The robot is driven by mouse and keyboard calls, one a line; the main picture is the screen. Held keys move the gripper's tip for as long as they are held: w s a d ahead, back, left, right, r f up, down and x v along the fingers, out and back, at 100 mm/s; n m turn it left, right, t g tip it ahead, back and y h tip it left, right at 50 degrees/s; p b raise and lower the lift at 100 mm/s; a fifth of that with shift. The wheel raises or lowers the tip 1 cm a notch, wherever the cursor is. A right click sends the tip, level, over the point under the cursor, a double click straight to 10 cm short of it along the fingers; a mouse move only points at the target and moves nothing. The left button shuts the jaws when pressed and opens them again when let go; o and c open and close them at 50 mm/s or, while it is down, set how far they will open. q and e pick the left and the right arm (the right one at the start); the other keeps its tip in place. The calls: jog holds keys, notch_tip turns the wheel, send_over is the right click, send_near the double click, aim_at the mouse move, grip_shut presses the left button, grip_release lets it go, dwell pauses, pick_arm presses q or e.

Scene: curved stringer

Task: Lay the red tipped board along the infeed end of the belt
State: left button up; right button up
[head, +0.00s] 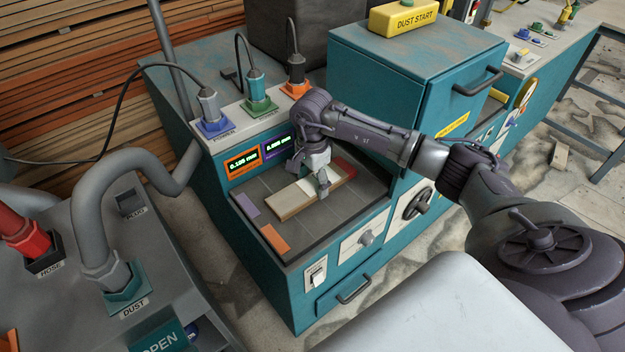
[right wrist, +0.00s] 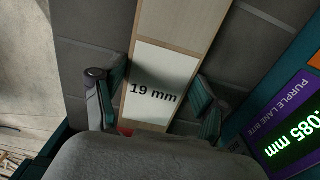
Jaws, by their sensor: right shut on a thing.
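The red tipped board (head: 288,204) is pale wood with a red end (head: 342,164) at the right. It lies over the dark segmented belt (head: 325,218) of the teal machine; I cannot tell whether it touches. My right gripper (head: 321,181) is shut on the board near the red end. In the right wrist view the board (right wrist: 178,28) runs between the two fingers (right wrist: 160,95), with a white "19 mm" label facing up. A sliver of red shows by the gripper body, which hides the rest of that end. My left gripper is not in view.
A purple patch (head: 247,206) and an orange patch (head: 273,239) mark the belt's left side. Orange and purple displays stand behind. The teal cabinet (head: 405,85) rises at the back right, and plugs with cables (head: 208,105) stand at the back left.

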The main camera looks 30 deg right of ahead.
aim_at(313, 184)
jog(key=o, duration=1.3)
jog(key=shift+f, duration=0.1)
jog(key=shift+o, duration=0.2)
notch_tip(313, 184, up, 12)
jog(key=b, duration=0.1)
jog(key=shift+r, duration=0.2)
